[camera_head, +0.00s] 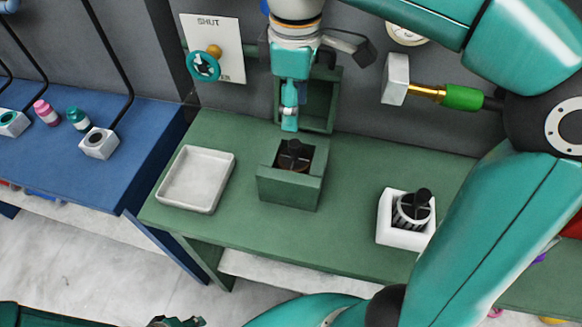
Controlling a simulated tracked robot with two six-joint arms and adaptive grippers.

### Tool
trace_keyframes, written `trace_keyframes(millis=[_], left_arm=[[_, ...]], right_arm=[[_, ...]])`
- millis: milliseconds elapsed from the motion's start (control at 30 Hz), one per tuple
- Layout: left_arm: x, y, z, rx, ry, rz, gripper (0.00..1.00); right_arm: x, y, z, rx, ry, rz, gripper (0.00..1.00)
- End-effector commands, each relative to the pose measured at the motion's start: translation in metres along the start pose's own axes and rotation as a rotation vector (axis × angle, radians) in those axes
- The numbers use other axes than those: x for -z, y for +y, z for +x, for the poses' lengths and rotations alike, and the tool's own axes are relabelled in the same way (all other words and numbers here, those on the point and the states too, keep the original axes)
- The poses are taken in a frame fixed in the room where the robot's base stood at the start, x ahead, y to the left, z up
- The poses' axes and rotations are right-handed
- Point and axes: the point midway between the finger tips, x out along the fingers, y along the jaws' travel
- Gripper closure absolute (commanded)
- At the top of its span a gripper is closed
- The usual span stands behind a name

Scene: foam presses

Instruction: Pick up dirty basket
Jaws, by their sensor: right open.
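A dark basket with a black knob and brown residue (295,158) sits inside the open green box (290,190) on the green table. It looks like the dirty basket. My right gripper (290,120) points down just above and behind its knob, open and apparently not touching it; the fingers overlap from this angle. A second basket, grey and ribbed with a black knob (412,211), stands in a white holder (389,233) at the right. My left gripper (178,322) barely shows at the bottom edge, cut off, so its jaws cannot be read.
A white empty tray (196,179) lies left of the green box. A green upright housing (321,102) stands behind it. The wall bears a "SHUT" sign (222,30), a teal knob (203,66) and a green-handled lever (463,97). A blue table (150,140) adjoins left.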

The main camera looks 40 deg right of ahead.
Motion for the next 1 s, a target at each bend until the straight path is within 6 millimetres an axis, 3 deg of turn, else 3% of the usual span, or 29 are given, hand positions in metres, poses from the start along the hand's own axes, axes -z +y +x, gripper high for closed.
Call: trace_keyframes(millis=[33,200,467,800,1000], left_arm=[[0.0,-0.002,0.004,0.0,0.0,0.0,0.6],[0.0,-0.003,0.008,0.0,0.0,0.0,0.6],[0.0,-0.003,0.009,0.0,0.001,0.0,0.6],[0.0,-0.004,0.012,0.0,0.001,0.0,0.6],[0.0,-0.004,0.012,0.0,0.001,0.0,0.6]], right_arm=[[-0.002,0.0,0.014,0.002,-0.004,0.003,0.45],[-0.002,0.001,0.042,0.001,-0.001,0.007,0.45],[-0.003,0.002,0.058,0.0,0.0,0.009,0.45],[-0.001,0.003,0.101,0.002,-0.001,0.009,0.45],[-0.001,0.004,0.106,0.0,0.002,0.009,0.45]])
